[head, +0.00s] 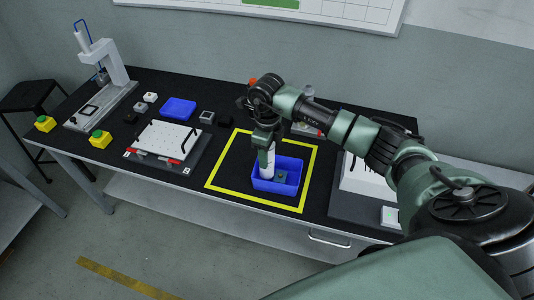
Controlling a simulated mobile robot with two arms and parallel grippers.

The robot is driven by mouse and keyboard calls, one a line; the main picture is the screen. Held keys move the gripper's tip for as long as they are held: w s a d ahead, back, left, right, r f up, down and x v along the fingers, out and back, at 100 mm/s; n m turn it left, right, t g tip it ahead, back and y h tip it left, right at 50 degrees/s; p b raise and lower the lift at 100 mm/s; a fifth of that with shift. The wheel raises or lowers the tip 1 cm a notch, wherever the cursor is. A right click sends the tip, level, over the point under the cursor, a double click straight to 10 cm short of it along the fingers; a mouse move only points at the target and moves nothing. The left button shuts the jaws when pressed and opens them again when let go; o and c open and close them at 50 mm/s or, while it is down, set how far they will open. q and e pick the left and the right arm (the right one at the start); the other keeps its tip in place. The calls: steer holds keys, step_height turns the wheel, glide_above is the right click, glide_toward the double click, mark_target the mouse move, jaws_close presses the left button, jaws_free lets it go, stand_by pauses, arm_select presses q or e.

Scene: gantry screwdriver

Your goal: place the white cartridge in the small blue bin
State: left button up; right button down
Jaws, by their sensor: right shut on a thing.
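A blue bin (292,164) stands inside the yellow taped square on the black table. A small dark item lies in it. The white cartridge (267,163) is upright in my right gripper (266,147), which is shut on its upper part. The cartridge is at the left side of this bin; I cannot tell whether it touches the bin. A second blue container (178,108), lower looking, lies farther left and back on the table. My left gripper is not in view.
A white board with red clips (165,140) lies left of the yellow square (217,171). Yellow button boxes (100,139), small blocks (150,97) and a grey press (105,75) stand farther left. A white fixture (366,180) is on the right, partly behind my arm.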

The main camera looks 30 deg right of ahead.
steer(key=shift+f, duration=0.15)
steer(key=c, duration=0.8)
jaws_free()
steer(key=shift+o, duration=0.2)
step_height(320, 180, up, 12)
steer(key=shift+r+b, duration=0.15)
steer(key=shift+b, duration=0.8)
steer(key=shift+r, duration=0.5)
